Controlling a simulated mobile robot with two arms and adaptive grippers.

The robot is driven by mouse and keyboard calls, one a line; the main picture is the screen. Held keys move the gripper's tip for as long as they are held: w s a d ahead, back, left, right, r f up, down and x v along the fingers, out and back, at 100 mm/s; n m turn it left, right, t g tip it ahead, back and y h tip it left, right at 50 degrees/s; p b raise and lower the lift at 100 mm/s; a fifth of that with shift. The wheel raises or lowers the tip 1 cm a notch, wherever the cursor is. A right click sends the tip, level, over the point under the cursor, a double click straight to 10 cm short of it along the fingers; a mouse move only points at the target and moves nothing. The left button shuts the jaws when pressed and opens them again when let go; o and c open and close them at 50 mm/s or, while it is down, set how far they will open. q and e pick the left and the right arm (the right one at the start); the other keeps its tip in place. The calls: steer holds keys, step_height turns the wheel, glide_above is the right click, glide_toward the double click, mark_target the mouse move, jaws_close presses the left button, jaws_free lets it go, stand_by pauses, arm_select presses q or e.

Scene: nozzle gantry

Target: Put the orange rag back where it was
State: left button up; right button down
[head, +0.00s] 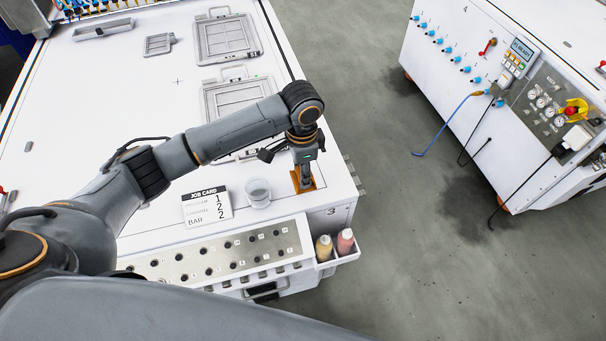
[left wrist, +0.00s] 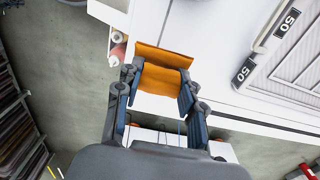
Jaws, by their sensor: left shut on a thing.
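The orange rag (head: 312,184) is at the near right corner of the white bench top, beside the clear cup. My left gripper (head: 304,182) reaches down onto it from above. In the left wrist view the rag (left wrist: 164,55) has a crease across it and spans between the two fingers of my left gripper (left wrist: 160,76). The gripper is shut on the rag. I cannot tell whether the rag rests on the bench or hangs just above it. My right gripper is in neither view.
A clear cup (head: 257,192) and a job card (head: 207,208) stand left of the rag. A side holder (head: 340,256) with a yellow bottle (head: 324,248) and a pink bottle (head: 345,242) is below the corner. Framed screens (head: 226,38) lie farther back. Open floor lies right.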

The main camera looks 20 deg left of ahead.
arm_select(q)
steer(key=shift+w+f, duration=0.5)
steer(key=shift+f, duration=0.05)
steer(key=shift+w+a+f, duration=0.1)
steer(key=shift+w+f, duration=0.1)
steer(key=shift+f, duration=1.6)
steer(key=shift+f, duration=0.15)
steer(key=o, duration=1)
steer(key=shift+r, duration=0.4)
step_height(320, 180, up, 12)
steer(key=shift+f+b, duration=0.2)
steer(key=shift+b, duration=0.4)
steer(key=shift+f, duration=0.1)
